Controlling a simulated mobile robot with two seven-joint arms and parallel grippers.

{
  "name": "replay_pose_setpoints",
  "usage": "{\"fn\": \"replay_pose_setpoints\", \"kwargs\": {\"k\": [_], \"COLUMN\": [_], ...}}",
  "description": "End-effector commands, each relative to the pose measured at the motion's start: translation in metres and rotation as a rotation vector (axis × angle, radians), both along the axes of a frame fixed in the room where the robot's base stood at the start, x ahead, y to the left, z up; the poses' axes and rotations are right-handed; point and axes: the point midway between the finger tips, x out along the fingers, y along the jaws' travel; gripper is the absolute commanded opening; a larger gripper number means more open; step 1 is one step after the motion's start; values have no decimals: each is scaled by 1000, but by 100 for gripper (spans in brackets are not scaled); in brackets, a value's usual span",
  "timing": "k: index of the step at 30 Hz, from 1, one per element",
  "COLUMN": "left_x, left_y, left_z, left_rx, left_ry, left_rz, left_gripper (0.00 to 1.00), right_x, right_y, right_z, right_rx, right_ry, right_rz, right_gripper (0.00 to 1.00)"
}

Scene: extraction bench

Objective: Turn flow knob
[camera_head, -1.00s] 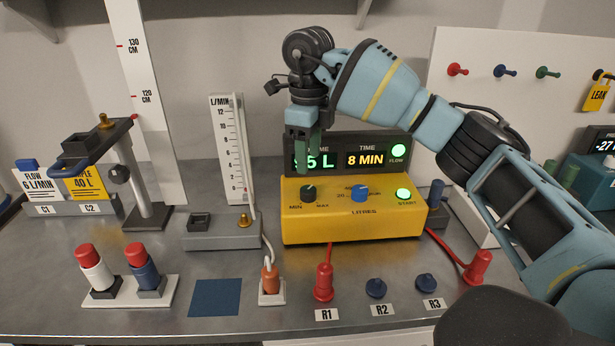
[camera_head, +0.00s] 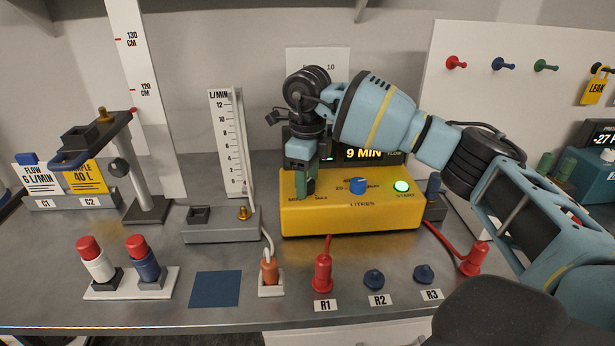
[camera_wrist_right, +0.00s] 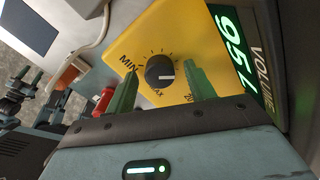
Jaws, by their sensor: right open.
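The flow knob (camera_wrist_right: 160,69) is a dark round knob with a white mark, on the yellow box (camera_head: 365,222) between the MIN and MAX labels. In the wrist view its mark points to the right of the picture. My right gripper (camera_head: 306,190) is open, its green fingers pointing down at the knob. In the head view the fingers hide most of the knob. In the wrist view the knob appears between the two spread fingertips, with visible gaps; I cannot tell whether either touches it.
A blue knob (camera_head: 357,186) and a lit green START button (camera_head: 401,186) sit beside it on the box. The display behind reads 9 MIN (camera_head: 363,153). A flow meter (camera_head: 229,145) stands left. Red plug R1 (camera_head: 323,274) and its cable are in front.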

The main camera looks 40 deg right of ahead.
Motion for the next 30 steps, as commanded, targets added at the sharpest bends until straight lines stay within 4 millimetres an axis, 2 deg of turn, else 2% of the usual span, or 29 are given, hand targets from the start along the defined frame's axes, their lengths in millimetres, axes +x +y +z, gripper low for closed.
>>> {"fn": "replay_pose_setpoints", "kwargs": {"k": [4,14,22,30], "left_x": [1,-2,-3,-3], "left_y": [0,0,0,0], "left_z": [0,0,8,7], "left_rx": [0,-1,-1,0], "left_ry": [-2,3,-1,1], "left_rz": [0,0,1,1], "left_gripper": [52,52,52,52], "right_x": [0,0,0,0], "right_y": [0,0,0,0], "right_z": [0,0,3,1], "right_rx": [0,1,0,0], "right_ry": [0,-1,-2,-1], "right_rz": [0,0,86,101], "right_gripper": [51,9,9,9]}}
